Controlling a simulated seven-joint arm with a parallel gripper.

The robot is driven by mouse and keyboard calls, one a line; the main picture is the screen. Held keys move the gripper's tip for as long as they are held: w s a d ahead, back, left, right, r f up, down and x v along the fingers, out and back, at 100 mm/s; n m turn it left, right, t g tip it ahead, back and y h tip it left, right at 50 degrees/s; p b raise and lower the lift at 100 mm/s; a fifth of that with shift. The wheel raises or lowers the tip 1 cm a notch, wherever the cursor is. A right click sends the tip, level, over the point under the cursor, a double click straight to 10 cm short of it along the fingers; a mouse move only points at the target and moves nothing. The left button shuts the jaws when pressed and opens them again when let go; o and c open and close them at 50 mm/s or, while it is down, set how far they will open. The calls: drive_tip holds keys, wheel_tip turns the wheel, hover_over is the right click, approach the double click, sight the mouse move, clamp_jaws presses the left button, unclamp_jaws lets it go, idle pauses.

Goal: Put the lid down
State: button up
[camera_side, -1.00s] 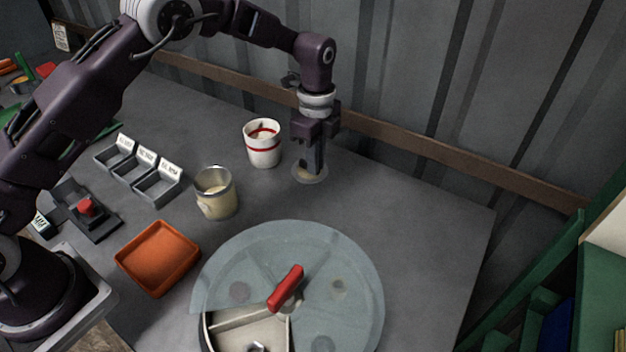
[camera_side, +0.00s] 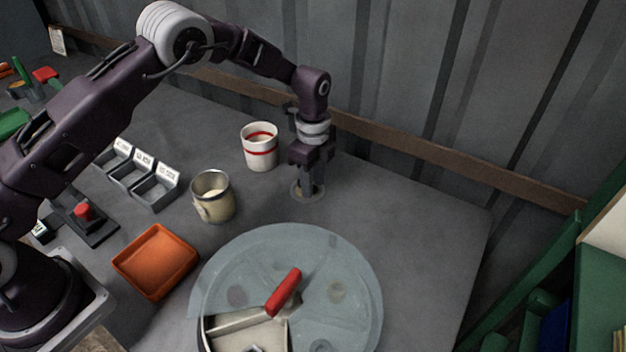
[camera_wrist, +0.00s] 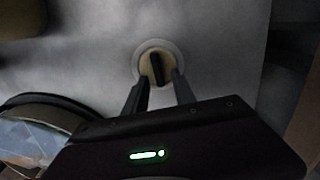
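The lid (camera_side: 298,193) is a small round tan disc with a pale rim. It appears to lie flat on the grey table, below my gripper (camera_side: 311,186) and right of the red-banded cup. In the wrist view the lid (camera_wrist: 142,64) has a dark upright handle (camera_wrist: 157,69). My gripper (camera_wrist: 160,80) has its two fingers on either side of that handle. A gap shows between the fingers and the handle, so they look open around it.
A white cup with red bands (camera_side: 260,150) and a cream jar (camera_side: 213,198) stand to the left. An orange tray (camera_side: 156,262) lies at the front left. A large round glass-covered container with a red handle (camera_side: 284,293) takes up the front. The table to the right is clear.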

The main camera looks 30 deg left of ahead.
drive_tip(key=shift+r, duration=0.1)
wheel_tip(320, 180, up, 12)
drive_tip(key=s+a+r+n+t, duration=0.25)
drive_tip(key=s+r+n, duration=0.25)
drive_tip(key=s+r, duration=0.35)
drive_tip(key=s+a+r+n+t, duration=0.1)
drive_tip(key=s+a+r+n, duration=0.3)
drive_tip(key=s+r, duration=0.45)
drive_tip(key=s+a+f+n+t, duration=0.1)
drive_tip(key=s+n, duration=0.3)
drive_tip(key=s, duration=0.5)
drive_tip(key=s+a+f+n+t, duration=0.1)
drive_tip(key=s+n, duration=0.4)
drive_tip(key=s, duration=0.4)
drive_tip(key=shift+s+a, duration=0.2)
drive_tip(key=shift+a, duration=0.05)
